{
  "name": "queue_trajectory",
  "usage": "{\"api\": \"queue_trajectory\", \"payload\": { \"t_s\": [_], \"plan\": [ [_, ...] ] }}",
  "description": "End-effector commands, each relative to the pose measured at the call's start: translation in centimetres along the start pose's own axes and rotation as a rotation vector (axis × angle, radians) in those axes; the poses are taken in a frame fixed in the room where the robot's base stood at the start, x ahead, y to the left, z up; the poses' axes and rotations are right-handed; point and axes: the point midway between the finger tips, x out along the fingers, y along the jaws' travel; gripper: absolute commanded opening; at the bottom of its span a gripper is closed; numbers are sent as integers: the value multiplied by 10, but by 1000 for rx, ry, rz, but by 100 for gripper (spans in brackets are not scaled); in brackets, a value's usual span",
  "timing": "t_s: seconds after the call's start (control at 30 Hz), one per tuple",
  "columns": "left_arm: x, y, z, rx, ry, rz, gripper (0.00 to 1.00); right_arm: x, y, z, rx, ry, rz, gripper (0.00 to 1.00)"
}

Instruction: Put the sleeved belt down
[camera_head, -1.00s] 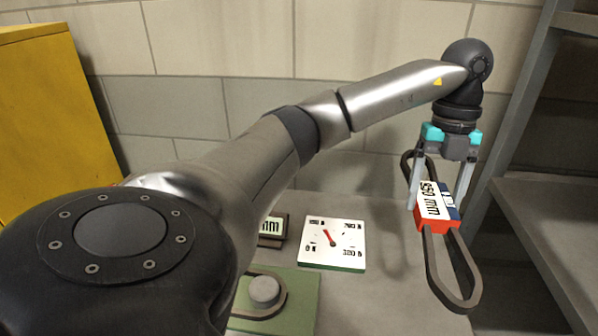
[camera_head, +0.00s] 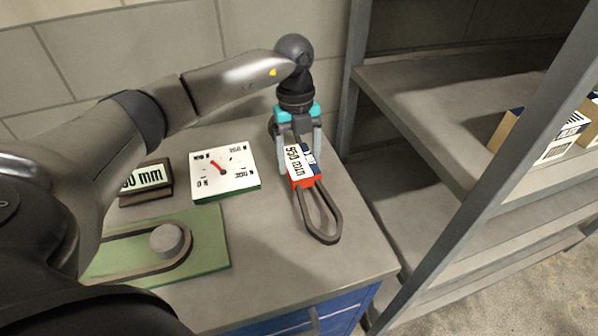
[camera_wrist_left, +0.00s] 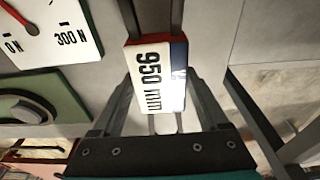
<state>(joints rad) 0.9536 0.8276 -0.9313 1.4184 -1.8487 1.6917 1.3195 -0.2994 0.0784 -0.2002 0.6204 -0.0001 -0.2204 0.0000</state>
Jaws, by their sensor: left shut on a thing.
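My left gripper (camera_head: 299,172) points down and is shut on the sleeve, with a finger on either side. In the left wrist view the white label (camera_wrist_left: 158,78) lies between the fingers, and the belt's dark strands run up out of the picture. The belt hangs over or touches the right part of the grey bench top (camera_head: 352,248); I cannot tell whether there is a gap below it. My right gripper is not in view.
Left of the belt are a white dial gauge (camera_head: 237,178), a dark length display (camera_head: 147,185) and a green plate (camera_head: 205,255) with a round pulley and belt. A grey shelf rack (camera_head: 440,85) with boxes (camera_head: 562,135) stands close on the right. The bench front right is clear.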

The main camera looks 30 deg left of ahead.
Motion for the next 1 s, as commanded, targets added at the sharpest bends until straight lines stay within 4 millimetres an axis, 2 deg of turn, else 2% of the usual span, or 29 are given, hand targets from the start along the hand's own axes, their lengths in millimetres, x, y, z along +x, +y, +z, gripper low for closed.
{"api": "queue_trajectory", "payload": {
  "t_s": [0.3, 0.7, 0.73, 0.9, 1.0],
  "plan": [
    [40, 0, 5, 0, 2, 1, 9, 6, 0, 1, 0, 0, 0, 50],
    [45, 0, 7, 0, 0, 0, 9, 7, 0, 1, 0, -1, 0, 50],
    [46, 0, 6, 0, 1, 1, 79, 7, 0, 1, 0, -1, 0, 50],
    [45, 0, 6, 1, 1, 1, 98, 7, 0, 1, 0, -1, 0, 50],
    [45, 0, 6, 1, 1, 1, 100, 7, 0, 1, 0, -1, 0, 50]
  ]
}}
